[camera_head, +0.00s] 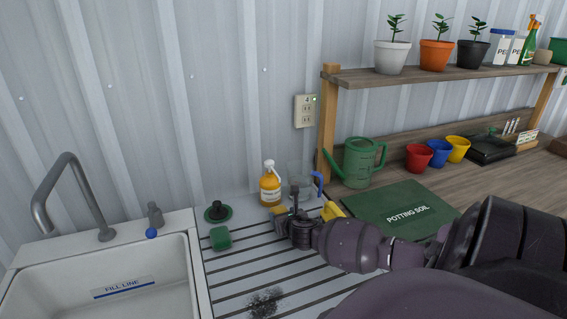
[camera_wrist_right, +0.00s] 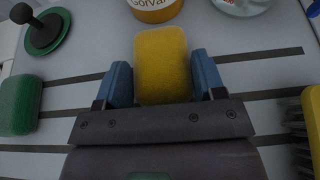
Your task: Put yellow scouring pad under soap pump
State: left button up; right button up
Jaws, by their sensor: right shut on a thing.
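The soap pump (camera_head: 269,187) is an amber bottle with a white pump top, standing upright at the back of the grooved drainboard. Its lower part shows at the top of the right wrist view (camera_wrist_right: 153,9). The yellow scouring pad (camera_wrist_right: 163,66) is between the two blue fingers of my right gripper (camera_wrist_right: 164,82), which is shut on it. The pad's far end points toward the bottle base, with a small gap between them in the wrist view. In the head view my right gripper (camera_head: 283,222) is just in front of the bottle and mostly hides the pad. My left gripper is not in view.
A green sponge (camera_head: 221,238) and a green stopper (camera_head: 217,212) lie left of the gripper. A yellow brush (camera_head: 332,210) is close on the gripper's right.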

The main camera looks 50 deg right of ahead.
jog(key=o, duration=0.9)
jog(key=shift+r, duration=0.1)
jog(key=p+v, duration=0.1)
jog(key=v, duration=1.1)
jog(key=shift+s, duration=0.1)
